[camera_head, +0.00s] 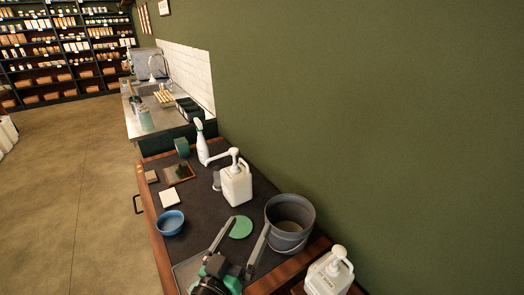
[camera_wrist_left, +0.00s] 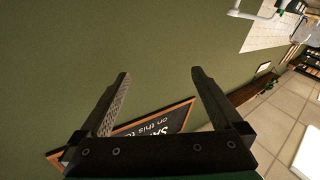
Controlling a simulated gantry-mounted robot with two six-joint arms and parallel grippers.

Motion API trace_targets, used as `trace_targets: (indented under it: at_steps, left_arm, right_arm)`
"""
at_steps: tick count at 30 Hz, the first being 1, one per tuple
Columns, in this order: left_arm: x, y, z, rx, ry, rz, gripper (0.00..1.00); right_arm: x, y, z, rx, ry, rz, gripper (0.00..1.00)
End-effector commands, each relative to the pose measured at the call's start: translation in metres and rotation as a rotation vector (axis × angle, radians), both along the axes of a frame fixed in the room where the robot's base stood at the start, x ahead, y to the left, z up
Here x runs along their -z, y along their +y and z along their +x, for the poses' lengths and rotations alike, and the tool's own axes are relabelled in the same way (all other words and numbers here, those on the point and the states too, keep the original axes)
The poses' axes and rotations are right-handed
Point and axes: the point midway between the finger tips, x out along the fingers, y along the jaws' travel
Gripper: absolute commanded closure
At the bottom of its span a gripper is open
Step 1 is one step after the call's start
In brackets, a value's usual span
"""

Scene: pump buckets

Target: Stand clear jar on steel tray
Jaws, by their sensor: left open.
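What looks like the clear jar (camera_head: 217,181) stands on the dark worktop in the head view, just left of a white pump bottle. It is small and partly hard to make out. A steel tray (camera_head: 182,274) shows its corner at the front left of the worktop; my left arm hides part of it. My left gripper (camera_head: 249,226) is open and empty, its fingers reaching past the tray toward a green disc. The jar is farther back, apart from it. In the left wrist view the open fingers (camera_wrist_left: 160,74) frame only wall and a sign. My right gripper is not in view.
A grey bucket (camera_head: 290,222) stands close right of my left gripper. A white pump bottle (camera_head: 237,184) and spray bottle (camera_head: 201,147) stand behind. A blue bowl (camera_head: 170,222), white tile (camera_head: 169,198) and green disc (camera_head: 241,228) lie around. Another pump bottle (camera_head: 328,274) is front right.

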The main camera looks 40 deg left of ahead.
Motion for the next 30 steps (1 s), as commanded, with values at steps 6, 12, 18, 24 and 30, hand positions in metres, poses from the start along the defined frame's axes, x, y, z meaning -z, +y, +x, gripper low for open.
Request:
trace_targets:
  at_steps: [6, 12, 18, 24, 30]
  left_arm:
    - [-0.244, -0.065, 0.002, 0.208, -0.450, 0.159, 0.00]
    - [-0.349, -0.100, -0.047, 0.286, -0.679, 0.290, 0.00]
    - [-0.361, -0.104, -0.055, 0.294, -0.709, 0.312, 0.00]
    - [-0.367, -0.104, -0.055, 0.293, -0.707, 0.310, 0.00]
    - [-0.424, -0.104, -0.054, 0.293, -0.706, 0.309, 0.00]
  right_arm:
    - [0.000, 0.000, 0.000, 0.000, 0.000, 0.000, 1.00]
    - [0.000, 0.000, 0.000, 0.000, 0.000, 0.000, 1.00]
    - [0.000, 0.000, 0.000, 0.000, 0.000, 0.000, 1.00]
    - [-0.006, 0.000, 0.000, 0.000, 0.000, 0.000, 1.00]
    - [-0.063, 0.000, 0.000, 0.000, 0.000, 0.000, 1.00]
